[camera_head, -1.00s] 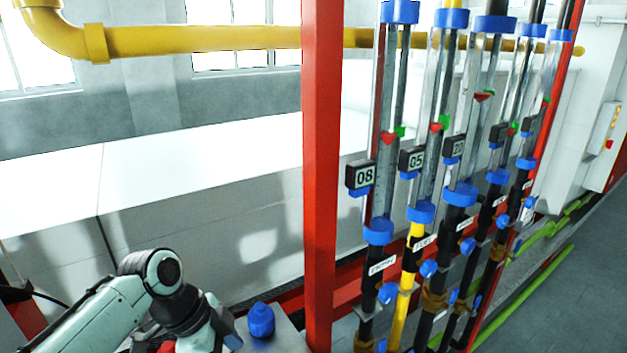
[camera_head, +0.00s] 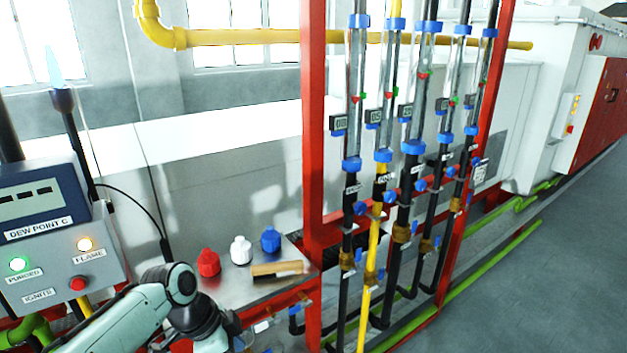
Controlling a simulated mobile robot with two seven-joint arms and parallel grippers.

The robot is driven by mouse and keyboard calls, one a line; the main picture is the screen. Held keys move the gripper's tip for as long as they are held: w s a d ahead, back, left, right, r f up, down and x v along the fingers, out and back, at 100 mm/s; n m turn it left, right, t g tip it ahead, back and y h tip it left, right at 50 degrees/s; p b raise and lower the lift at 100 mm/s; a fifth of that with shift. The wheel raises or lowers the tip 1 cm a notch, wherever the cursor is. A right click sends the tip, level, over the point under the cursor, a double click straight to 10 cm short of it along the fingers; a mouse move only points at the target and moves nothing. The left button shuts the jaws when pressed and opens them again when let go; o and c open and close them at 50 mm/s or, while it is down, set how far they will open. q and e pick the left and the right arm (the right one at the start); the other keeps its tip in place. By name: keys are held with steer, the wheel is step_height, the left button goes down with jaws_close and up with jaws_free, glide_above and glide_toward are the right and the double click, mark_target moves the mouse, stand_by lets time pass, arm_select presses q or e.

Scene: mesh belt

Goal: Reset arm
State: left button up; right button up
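My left arm (camera_head: 150,305) comes in from the lower left in the head view. Its wrist is bent down in front of the steel shelf, near the bottom edge. The fingers of my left gripper are hidden or cut off, so I cannot tell whether they are open or shut. My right arm and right gripper are not in view.
A steel shelf (camera_head: 230,290) holds red (camera_head: 208,262), white (camera_head: 241,250) and blue (camera_head: 270,239) bottles and a wooden-handled brush (camera_head: 278,269). A control panel (camera_head: 55,235) stands at left. Flow tubes (camera_head: 352,100) hang on a red frame (camera_head: 313,130). Floor is clear at right.

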arm_select(q)
step_height(320, 180, down, 27)
steer(key=n+g, duration=0.1)
steer(key=n, duration=0.6)
steer(key=s+f+n, duration=0.6)
steer(key=s+f, duration=0.5)
steer(key=f, duration=0.3)
steer(key=s+d+f+n+g, duration=0.1)
steer(key=s+f+n, duration=0.4)
steer(key=s, duration=0.7)
steer(key=shift+s+d+f, duration=0.15)
steer(key=shift+s+d, duration=0.2)
steer(key=shift+d, duration=0.1)
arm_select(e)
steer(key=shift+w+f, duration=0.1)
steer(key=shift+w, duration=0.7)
arm_select(q)
steer(key=c, duration=0.3)
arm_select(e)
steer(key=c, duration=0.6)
arm_select(q)
steer(key=shift+d, duration=0.1)
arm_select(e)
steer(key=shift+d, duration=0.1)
